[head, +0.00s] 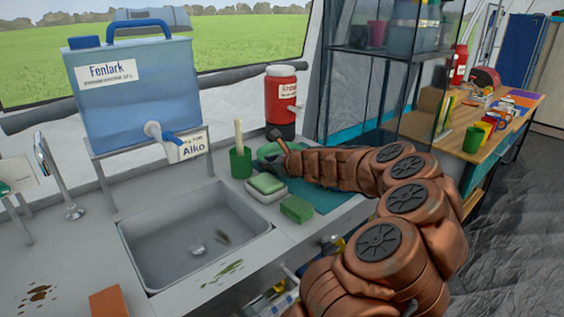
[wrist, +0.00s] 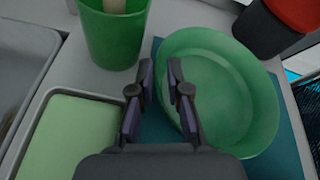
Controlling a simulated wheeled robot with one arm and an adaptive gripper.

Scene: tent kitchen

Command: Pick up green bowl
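The green bowl (wrist: 235,95) fills the right of the wrist view, resting on a teal mat (wrist: 290,150). In the head view the bowl (head: 267,152) shows only in part, at the back of the counter behind my arm. My gripper (wrist: 161,72) is open at the bowl's left side. In the wrist view its right finger overlaps the bowl and its left finger lies outside the rim, with a gap between them. I cannot tell whether either finger touches the bowl or how deep they reach. The fingers are hard to make out in the head view.
A green cup (head: 240,163) with a pale handle in it stands left of the bowl. A soap-like green block in a white dish (head: 266,187) and a green sponge (head: 297,208) lie nearer. A red container (head: 281,95) stands behind; the sink (head: 190,235) is left.

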